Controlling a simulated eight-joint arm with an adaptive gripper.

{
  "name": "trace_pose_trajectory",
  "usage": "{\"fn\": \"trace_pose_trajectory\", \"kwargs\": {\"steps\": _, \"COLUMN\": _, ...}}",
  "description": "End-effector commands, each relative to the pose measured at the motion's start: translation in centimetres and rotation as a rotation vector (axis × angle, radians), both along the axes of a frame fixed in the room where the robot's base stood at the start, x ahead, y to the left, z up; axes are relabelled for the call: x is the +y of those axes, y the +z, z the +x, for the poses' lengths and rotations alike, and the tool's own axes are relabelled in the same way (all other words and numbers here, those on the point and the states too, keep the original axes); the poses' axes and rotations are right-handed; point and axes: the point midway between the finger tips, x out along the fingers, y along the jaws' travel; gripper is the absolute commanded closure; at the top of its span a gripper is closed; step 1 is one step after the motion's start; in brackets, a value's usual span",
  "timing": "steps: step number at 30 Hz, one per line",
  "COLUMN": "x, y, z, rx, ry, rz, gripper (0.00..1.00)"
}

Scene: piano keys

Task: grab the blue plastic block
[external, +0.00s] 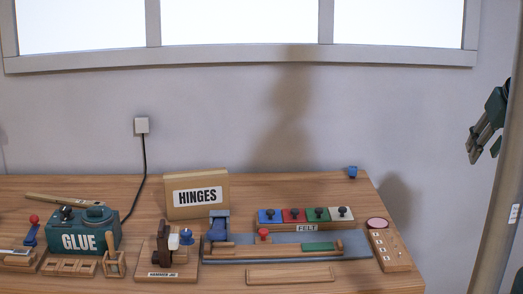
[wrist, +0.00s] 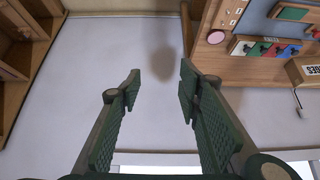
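A small blue block (external: 352,172) sits at the back right corner of the wooden table (external: 300,181) in the external view, close to the wall. I cannot make it out in the wrist view, where a finger covers part of the table's edge. My gripper (external: 483,143) is at the far right of the external view, to the right of the table and higher in the picture than the block. In the wrist view my gripper (wrist: 158,85) is open, with nothing between its fingers.
A wooden board with a pink disc (external: 377,223) stands at the table's right end. A rack with several coloured knobbed blocks (external: 304,215), a HINGES box (external: 198,194) and a green GLUE container (external: 88,235) stand further left. Wooden shelving (wrist: 22,45) shows at the wrist view's left.

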Motion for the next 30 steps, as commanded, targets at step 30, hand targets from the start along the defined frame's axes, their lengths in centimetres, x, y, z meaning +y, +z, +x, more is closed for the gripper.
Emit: {"fn": "trace_pose_trajectory", "kwargs": {"steps": 30, "x": 1.0, "y": 2.9, "z": 4.9, "rx": 0.058, "ry": 0.105, "rz": -0.056, "gripper": 0.67}}
